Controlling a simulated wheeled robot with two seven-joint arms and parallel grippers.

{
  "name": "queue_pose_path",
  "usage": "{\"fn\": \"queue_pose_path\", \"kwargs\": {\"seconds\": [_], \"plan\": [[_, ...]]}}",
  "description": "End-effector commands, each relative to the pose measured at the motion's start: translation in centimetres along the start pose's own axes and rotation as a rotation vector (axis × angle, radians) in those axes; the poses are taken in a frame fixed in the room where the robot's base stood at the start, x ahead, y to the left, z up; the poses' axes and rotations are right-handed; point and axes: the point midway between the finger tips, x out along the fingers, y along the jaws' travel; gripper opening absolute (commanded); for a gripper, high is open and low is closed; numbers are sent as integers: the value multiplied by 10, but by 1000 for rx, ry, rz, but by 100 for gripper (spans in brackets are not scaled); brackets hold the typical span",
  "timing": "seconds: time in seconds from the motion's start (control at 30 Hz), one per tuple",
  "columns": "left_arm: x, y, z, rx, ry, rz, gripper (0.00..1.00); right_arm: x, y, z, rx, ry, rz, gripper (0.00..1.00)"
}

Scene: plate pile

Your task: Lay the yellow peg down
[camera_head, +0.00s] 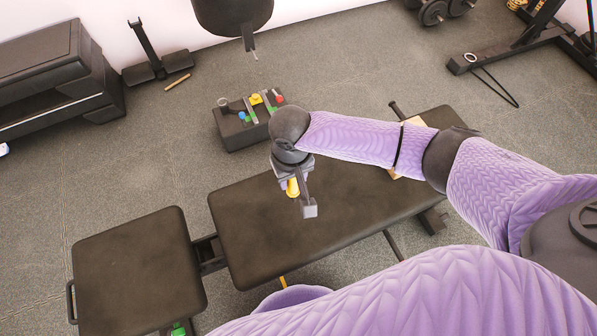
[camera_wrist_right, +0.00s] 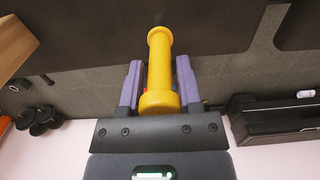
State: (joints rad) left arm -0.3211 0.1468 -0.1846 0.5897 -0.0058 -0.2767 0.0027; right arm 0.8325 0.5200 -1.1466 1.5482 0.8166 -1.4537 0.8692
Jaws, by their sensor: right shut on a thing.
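The yellow peg (camera_head: 293,188) is held between the fingers of my right gripper (camera_head: 298,196), above the long black bench pad. In the right wrist view the yellow peg (camera_wrist_right: 160,72) lies between the two purple fingers of the right gripper (camera_wrist_right: 159,82), with its wide end towards the palm and a dark tip at the far end. The gripper is shut on it. I cannot tell whether the peg touches the pad. My left gripper is not in view.
The long bench pad (camera_head: 335,215) has clear room around the gripper. A separate seat pad (camera_head: 135,275) stands at left. A dark box (camera_head: 232,133) with several small coloured pieces sits on the floor behind. A wooden piece (camera_head: 414,121) shows partly behind my right arm.

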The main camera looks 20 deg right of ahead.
Motion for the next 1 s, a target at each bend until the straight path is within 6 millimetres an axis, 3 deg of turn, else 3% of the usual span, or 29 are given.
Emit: {"fn": "queue_pose_path", "kwargs": {"seconds": [0.03, 0.2, 0.57, 0.6, 0.73, 1.0], "plan": [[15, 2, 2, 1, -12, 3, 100, 21, 0, 1, 0, -7, 1, 0], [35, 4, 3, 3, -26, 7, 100, 51, 0, 0, 1, -5, 0, 0], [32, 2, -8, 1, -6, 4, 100, 51, 0, 0, 2, 0, 0, 0], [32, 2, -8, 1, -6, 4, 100, 51, 0, 0, 1, 0, 0, 50], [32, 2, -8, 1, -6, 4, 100, 50, 0, 0, 1, 0, 0, 78], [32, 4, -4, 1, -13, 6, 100, 50, 0, 0, 1, 1, 0, 79]]}}
